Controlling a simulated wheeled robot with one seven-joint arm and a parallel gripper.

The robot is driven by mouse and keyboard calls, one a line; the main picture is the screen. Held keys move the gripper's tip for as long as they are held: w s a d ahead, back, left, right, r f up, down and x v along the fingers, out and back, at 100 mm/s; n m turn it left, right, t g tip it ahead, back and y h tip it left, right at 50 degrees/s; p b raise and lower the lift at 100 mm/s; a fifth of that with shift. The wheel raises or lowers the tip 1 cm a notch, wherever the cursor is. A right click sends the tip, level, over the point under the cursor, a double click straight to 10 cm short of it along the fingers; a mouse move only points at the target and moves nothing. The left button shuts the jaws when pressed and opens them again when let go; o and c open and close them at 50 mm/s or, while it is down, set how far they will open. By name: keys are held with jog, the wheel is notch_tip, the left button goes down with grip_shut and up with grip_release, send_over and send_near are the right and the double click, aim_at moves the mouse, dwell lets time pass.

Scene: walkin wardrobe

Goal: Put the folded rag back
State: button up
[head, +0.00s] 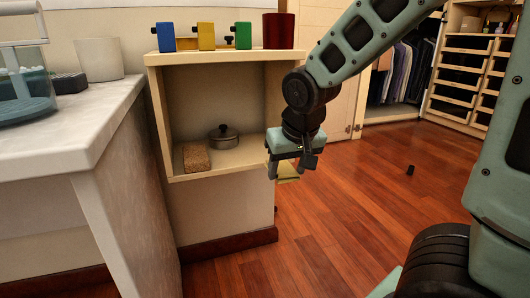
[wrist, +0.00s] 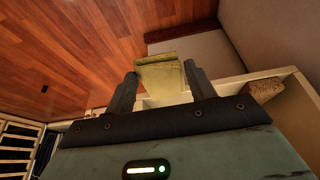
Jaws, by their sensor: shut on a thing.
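The folded rag (head: 288,173) is yellow and hangs in my gripper (head: 289,166), in front of the right end of the cream shelf unit (head: 222,168). In the wrist view, the rag (wrist: 160,78) lies between the two fingertips of my gripper (wrist: 160,74), which is shut on it. The rag is held in the air, with the wood floor below. The gripper covers part of the rag in the head view.
The shelf's lower board holds a brown block (head: 196,157) and a lidded metal pot (head: 223,136). A marble counter (head: 75,125) is at left.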

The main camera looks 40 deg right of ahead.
aim_at(266, 156)
jog(key=w+b, duration=0.1)
jog(key=w, duration=0.1)
jog(key=w+d+b, duration=0.1)
jog(key=w, duration=0.2)
jog(key=w+d+b, duration=0.1)
jog(key=w, duration=0.1)
jog(key=shift+w+d+f, duration=0.15)
jog(key=shift+w+f, duration=0.15)
jog(key=shift+w, duration=0.05)
jog(key=w+b, duration=0.1)
jog(key=w+d+b, duration=0.1)
jog(key=w, duration=0.1)
jog(key=w+b, duration=0.1)
jog(key=shift+w+d, duration=0.25)
jog(key=shift+w, duration=0.15)
jog(key=shift+w+f+b, duration=0.15)
jog(key=shift+w+b, duration=0.05)
jog(key=shift+b, duration=0.3)
jog(key=shift+s+b, duration=0.1)
jog(key=shift+b, duration=0.2)
jog(key=o, duration=0.9)
